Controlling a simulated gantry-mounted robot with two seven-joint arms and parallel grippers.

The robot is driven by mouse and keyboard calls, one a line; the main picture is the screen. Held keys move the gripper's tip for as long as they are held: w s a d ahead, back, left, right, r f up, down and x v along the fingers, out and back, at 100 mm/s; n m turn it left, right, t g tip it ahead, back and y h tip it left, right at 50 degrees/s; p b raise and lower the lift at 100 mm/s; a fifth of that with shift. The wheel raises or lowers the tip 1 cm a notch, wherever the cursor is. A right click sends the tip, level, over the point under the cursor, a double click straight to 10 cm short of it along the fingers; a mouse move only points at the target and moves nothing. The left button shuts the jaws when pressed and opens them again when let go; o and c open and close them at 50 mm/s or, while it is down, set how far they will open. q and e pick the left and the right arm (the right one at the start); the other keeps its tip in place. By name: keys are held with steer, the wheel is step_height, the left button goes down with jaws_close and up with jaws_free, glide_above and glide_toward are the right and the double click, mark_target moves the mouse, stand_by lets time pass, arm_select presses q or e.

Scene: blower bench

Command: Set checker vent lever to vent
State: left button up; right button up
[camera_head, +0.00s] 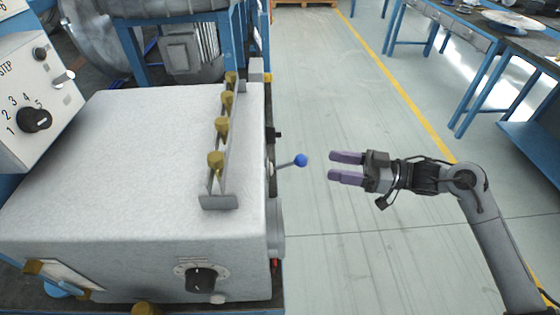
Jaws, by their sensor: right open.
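A lever with a blue ball knob (301,160) sticks out from the right side of the large white box (140,150). The lever's thin rod points right and slightly up. My right gripper (345,168) is to the right of the blue knob, apart from it. Its two purple fingers are open, empty and point left toward the knob. No vent label can be read beside the lever. My left gripper is not in view.
A rail with several brass knobs (216,160) stands on the box top. A black dial (201,279) is on the box front, and a STEP selector panel (35,95) is at the left. Blue-legged tables (480,40) stand at the far right. The floor between is clear.

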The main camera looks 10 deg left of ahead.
mark_target(295, 161)
steer(key=a+b, duration=0.1)
steer(key=a, duration=0.2)
steer(key=a+b, duration=0.1)
steer(key=a, duration=0.3)
steer(key=a+b, duration=0.1)
steer(key=a, duration=0.2)
steer(key=shift+w+a+f, duration=0.15)
steer(key=shift+w, duration=0.25)
steer(key=shift+a+b, duration=0.2)
steer(key=shift+b, duration=0.1)
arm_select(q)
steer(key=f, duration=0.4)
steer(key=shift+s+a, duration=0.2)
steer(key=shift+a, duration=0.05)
arm_select(e)
steer(key=shift+a, duration=0.1)
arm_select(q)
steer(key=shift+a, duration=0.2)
arm_select(e)
steer(key=shift+a, duration=0.15)
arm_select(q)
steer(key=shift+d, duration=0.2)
arm_select(e)
jaws_close()
